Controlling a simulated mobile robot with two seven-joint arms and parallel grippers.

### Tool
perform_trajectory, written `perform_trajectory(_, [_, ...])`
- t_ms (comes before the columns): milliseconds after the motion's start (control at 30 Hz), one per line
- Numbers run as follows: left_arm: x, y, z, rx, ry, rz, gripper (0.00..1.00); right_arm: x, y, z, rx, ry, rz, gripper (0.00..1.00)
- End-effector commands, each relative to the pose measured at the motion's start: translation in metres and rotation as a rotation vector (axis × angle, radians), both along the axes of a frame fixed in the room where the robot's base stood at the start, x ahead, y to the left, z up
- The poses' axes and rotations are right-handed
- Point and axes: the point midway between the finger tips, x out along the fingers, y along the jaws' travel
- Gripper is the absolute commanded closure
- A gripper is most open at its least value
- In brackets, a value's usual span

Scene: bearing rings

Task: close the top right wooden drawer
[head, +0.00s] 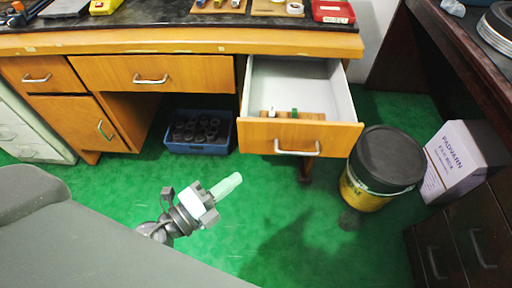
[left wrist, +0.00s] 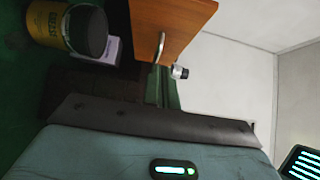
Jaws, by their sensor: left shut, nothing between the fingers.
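The top right wooden drawer (head: 335,138) is pulled well out of the desk, with its pale grey inside showing. Its metal handle (head: 297,149) is on the front. A wooden block with small items, one green, lies inside near the front. In the left wrist view a wooden front (left wrist: 170,18) with a handle (left wrist: 160,48) shows at the top. My left gripper (head: 229,186) is in front of the desk, left of and nearer than the drawer front, apart from it. Its pale green fingers are together and empty. My right gripper is in neither view.
A yellow bucket with a black lid (head: 381,160) stands just right of the drawer front. A white box (head: 460,160) is farther right. A blue crate (head: 198,131) of dark rings sits under the desk. Green floor before the drawer is mostly clear.

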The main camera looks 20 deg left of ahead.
Motion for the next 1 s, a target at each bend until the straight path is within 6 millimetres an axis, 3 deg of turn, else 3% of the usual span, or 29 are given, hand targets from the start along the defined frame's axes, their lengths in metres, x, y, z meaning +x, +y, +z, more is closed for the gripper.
perform_trajectory(400, [0.070,-0.036,0.002,-0.002,-0.002,0.001,1.00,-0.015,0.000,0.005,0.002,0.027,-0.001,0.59])
perform_trajectory(500, [0.084,-0.029,0.000,0.001,-0.002,0.002,1.00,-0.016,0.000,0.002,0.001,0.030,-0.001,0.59])
perform_trajectory(733, [0.102,-0.023,-0.001,0.001,0.000,0.001,1.00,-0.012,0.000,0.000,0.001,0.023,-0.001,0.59])
perform_trajectory(1000, [0.105,-0.021,0.000,0.001,0.002,0.001,1.00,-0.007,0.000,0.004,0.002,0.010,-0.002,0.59])
